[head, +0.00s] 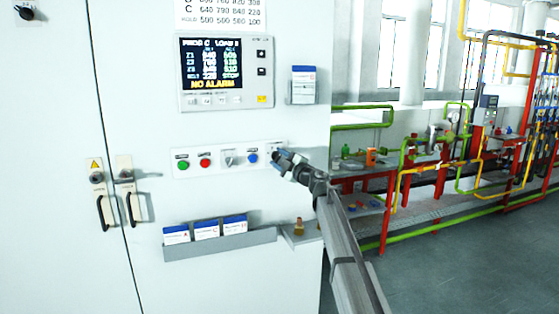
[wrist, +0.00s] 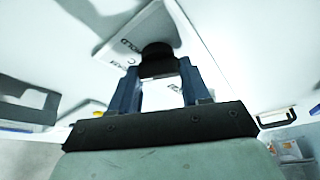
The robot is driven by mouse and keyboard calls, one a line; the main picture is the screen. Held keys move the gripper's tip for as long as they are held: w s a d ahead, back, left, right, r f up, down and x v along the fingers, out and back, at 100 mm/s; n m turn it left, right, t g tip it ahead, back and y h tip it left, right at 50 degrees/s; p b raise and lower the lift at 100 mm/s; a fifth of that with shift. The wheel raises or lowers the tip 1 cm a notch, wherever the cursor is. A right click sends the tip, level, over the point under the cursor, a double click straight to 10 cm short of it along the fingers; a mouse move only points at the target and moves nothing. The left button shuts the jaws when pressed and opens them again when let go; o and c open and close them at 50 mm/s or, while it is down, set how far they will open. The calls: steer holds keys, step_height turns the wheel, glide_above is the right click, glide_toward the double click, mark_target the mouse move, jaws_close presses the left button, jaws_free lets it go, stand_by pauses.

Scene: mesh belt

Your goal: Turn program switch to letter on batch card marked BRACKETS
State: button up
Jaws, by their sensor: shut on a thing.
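My gripper (head: 281,157) is at the right end of the switch strip on the white cabinet. In the wrist view its two blue fingers (wrist: 161,90) are closed around a black knob (wrist: 158,58), which I take as the program switch. The knob sits on a pale plate (wrist: 113,48) with dark lettering, partly hidden by the gripper. In the head view the gripper hides the knob. Three blue-topped batch cards stand in the lower rack: left (head: 176,235), middle (head: 206,229) and right (head: 235,224). Their names are too small to read, so I cannot tell which says BRACKETS.
The display (head: 213,65) seems to read PROG C and NO ALARM. Another blue-topped card (head: 303,85) is in a holder right of it. The rack (head: 220,245) juts out below.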

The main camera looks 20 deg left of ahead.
steer(key=n, duration=0.2)
steer(key=n+g+h, duration=0.1)
steer(key=n, duration=0.2)
steer(key=shift+r+n+h, duration=0.1)
steer(key=shift+n+h, duration=0.2)
steer(key=shift+n+g+h, duration=0.4)
steer(key=shift+n+h, duration=0.4)
steer(key=shift+n, duration=1.1)
steer(key=o, duration=1.1)
steer(key=shift+c, duration=0.2)
steer(key=v, duration=1.3)
steer(key=shift+s+d, duration=0.2)
steer(key=shift+d, duration=0.15)
